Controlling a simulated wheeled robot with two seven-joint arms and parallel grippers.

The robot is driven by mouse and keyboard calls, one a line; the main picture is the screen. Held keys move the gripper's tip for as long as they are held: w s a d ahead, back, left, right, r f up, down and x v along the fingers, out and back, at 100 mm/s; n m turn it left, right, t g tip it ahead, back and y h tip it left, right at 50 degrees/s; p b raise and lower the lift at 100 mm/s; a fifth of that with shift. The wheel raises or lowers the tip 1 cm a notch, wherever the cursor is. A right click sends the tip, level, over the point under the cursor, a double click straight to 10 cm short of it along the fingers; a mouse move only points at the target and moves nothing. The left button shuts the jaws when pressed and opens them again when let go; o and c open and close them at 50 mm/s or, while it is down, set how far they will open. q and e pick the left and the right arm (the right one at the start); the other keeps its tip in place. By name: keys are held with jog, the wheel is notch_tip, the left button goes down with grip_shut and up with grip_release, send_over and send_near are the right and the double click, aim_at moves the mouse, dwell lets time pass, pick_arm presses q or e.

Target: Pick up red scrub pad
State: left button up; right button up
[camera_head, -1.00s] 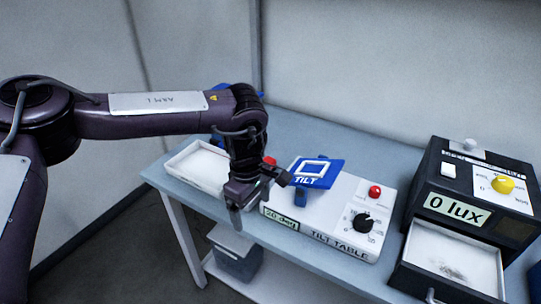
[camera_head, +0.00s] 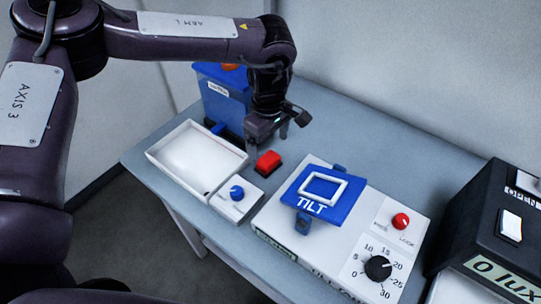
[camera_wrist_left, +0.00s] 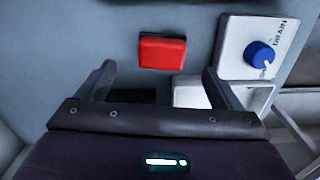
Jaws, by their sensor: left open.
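The red scrub pad (camera_head: 269,162) lies on the grey-blue table between the white tray and the tilt table. It is a small red block, and in the left wrist view the pad (camera_wrist_left: 162,52) shows whole, a little beyond the fingertips and between their lines. My left gripper (camera_head: 268,145) is open and empty, just behind the pad in the head view. In the left wrist view its two fingers (camera_wrist_left: 157,75) stand apart on either side. I see no contact with the pad. My right gripper is not in view.
A white tray (camera_head: 163,151) with a blue drain knob (camera_head: 237,193) stands left of the pad. The tilt table (camera_head: 276,217) is close on the right. A blue box (camera_head: 222,98) stands behind. A black lux box (camera_head: 478,232) is at the right. Bare tabletop (camera_head: 375,145) lies behind the tilt table.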

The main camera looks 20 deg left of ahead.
aim_at(268, 158)
pick_arm(q)
jog(key=f, duration=0.1)
jog(key=f+p, duration=0.1)
jog(key=f, duration=0.1)
jog(key=shift+s+f+p, duration=0.2)
jog(key=shift+s+p, duration=0.05)
jog(key=shift+p, duration=0.05)
jog(key=shift+w+f, duration=0.1)
jog(key=shift+f, duration=1.2)
jog(key=c, duration=1.1)
jog(key=shift+o, duration=0.2)
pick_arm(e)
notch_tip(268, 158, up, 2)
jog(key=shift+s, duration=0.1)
